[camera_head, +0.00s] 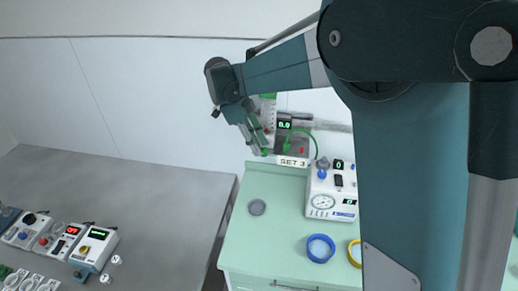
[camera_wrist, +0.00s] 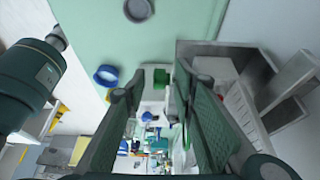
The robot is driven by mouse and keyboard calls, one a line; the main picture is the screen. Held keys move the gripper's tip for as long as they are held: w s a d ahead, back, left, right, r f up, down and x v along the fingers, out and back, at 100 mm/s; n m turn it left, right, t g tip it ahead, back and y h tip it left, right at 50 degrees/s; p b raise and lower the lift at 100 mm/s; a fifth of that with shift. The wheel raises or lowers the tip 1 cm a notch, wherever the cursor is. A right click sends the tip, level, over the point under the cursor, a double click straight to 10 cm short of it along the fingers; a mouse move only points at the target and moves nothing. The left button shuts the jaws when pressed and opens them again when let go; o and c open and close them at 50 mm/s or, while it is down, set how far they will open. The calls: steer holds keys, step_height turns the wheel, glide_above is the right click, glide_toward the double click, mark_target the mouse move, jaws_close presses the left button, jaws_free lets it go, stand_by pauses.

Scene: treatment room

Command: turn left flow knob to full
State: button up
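A grey unit (camera_head: 292,150) with a green "0.0" readout and a "SET 3" label stands at the back of the green cabinet top. A white box (camera_head: 331,204) with a round gauge and zero readouts stands in front of it, with a blue knob (camera_head: 322,174) on it. I cannot tell which part is the left flow knob. My gripper (camera_head: 264,143) points down beside the grey unit's left side. In the wrist view, my gripper (camera_wrist: 152,85) has its two fingers apart with nothing clearly held between them. A green part (camera_wrist: 162,78) shows beyond the gap.
A green hose (camera_head: 314,140) arches behind the white box. Several small devices stand on the grey table (camera_head: 150,205) at left; its far part is clear.

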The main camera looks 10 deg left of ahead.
steer(key=v, duration=0.9)
steer(key=shift+r, duration=0.3)
steer(key=shift+a, duration=0.1)
